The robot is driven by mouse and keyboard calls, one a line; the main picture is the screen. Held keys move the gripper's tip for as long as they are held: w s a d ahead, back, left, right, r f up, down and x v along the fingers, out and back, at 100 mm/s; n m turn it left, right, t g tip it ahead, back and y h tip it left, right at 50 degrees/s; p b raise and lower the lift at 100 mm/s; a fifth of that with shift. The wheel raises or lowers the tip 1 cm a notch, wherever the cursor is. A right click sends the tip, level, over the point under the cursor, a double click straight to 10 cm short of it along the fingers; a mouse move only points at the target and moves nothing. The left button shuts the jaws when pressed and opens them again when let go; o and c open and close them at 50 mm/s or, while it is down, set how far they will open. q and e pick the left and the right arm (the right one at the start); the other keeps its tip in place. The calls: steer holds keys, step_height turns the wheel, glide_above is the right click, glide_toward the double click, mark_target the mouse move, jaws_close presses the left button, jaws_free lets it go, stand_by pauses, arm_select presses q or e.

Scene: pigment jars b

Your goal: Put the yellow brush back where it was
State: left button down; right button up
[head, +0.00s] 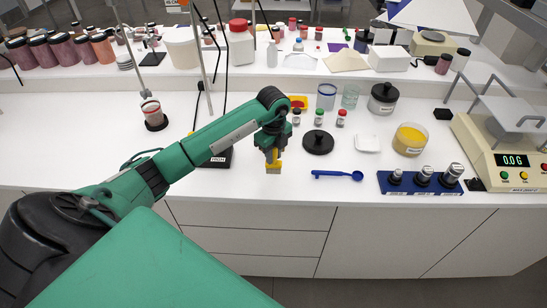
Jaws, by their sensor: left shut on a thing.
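My left gripper (272,156) is above the front part of the white bench, left of the blue scoop. It is shut on a small yellow thing that appears to be the yellow brush (273,168). The fingers hide its upper part. I cannot tell whether its lower end touches the bench. My right gripper is not in view.
A blue scoop (338,175) and a black lid (318,142) lie right of the gripper. Several small vials stand behind. A blue weight rack (420,185), a jar of yellow powder (410,139) and a balance (510,160) are farther right.

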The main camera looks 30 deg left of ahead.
arm_select(q)
step_height(320, 180, down, 2)
steer(key=shift+f+p, duration=0.2)
steer(key=shift+p, duration=0.1)
steer(key=shift+f, duration=0.25)
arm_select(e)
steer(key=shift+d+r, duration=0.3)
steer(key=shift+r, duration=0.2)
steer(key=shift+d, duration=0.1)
arm_select(q)
steer(key=shift+f, duration=0.2)
steer(key=c, duration=1.2)
jaws_free()
steer(key=shift+r, duration=0.1)
steer(key=shift+c, duration=0.2)
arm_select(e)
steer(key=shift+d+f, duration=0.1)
